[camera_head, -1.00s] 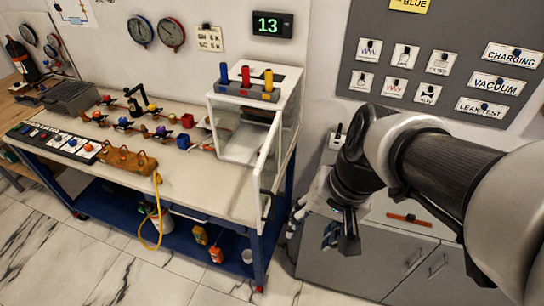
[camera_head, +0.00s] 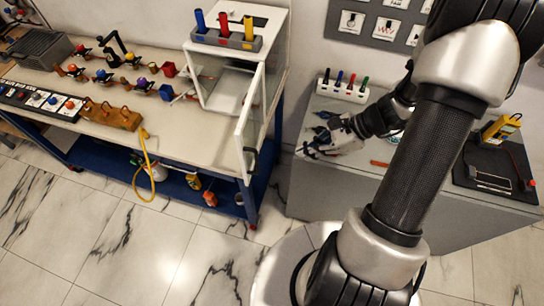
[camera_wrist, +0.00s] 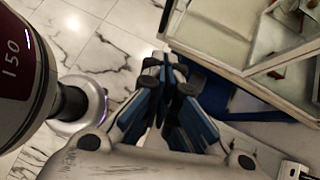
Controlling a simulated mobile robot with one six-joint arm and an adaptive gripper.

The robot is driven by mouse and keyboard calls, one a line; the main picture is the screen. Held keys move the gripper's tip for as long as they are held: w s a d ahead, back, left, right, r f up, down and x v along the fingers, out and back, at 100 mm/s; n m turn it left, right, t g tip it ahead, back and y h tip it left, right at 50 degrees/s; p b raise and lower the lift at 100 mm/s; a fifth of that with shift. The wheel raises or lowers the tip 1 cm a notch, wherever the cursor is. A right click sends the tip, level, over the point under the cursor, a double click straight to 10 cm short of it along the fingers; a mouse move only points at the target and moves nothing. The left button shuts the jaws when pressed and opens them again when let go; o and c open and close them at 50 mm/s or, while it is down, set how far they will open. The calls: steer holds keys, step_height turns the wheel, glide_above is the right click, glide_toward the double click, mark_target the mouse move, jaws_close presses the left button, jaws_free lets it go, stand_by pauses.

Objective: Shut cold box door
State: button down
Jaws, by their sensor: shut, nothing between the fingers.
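The cold box is the white box (camera_head: 190,62) on the right end of the bench, with an open front. Its glazed, pale-framed door (camera_head: 242,118) stands swung out towards the front of the bench, with a dark handle (camera_head: 251,158) low on it. My gripper (camera_head: 302,152) is to the right of the door, apart from it, in front of the grey cabinet. In the wrist view my gripper (camera_wrist: 165,62) has its blue-grey fingers together and empty. Pale-framed glazing shows at that view's upper right; I cannot tell if it is the door.
Red, blue and yellow cylinders (camera_head: 224,27) stand in a rack on top of the cold box. The bench (camera_head: 185,140) holds several valves and a yellow hose (camera_head: 148,165). A marker rack (camera_head: 342,90) and yellow meter (camera_head: 500,128) are on the grey cabinet (camera_head: 330,190). Marble floor in front is clear.

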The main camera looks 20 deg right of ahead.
steer(key=w+a+f+b, duration=0.2)
steer(key=a+f, duration=0.3)
steer(key=a, duration=0.4)
steer(key=shift+w+a+f, duration=0.2)
steer(key=shift+w+f, duration=0.2)
steer(key=shift+w, duration=0.25)
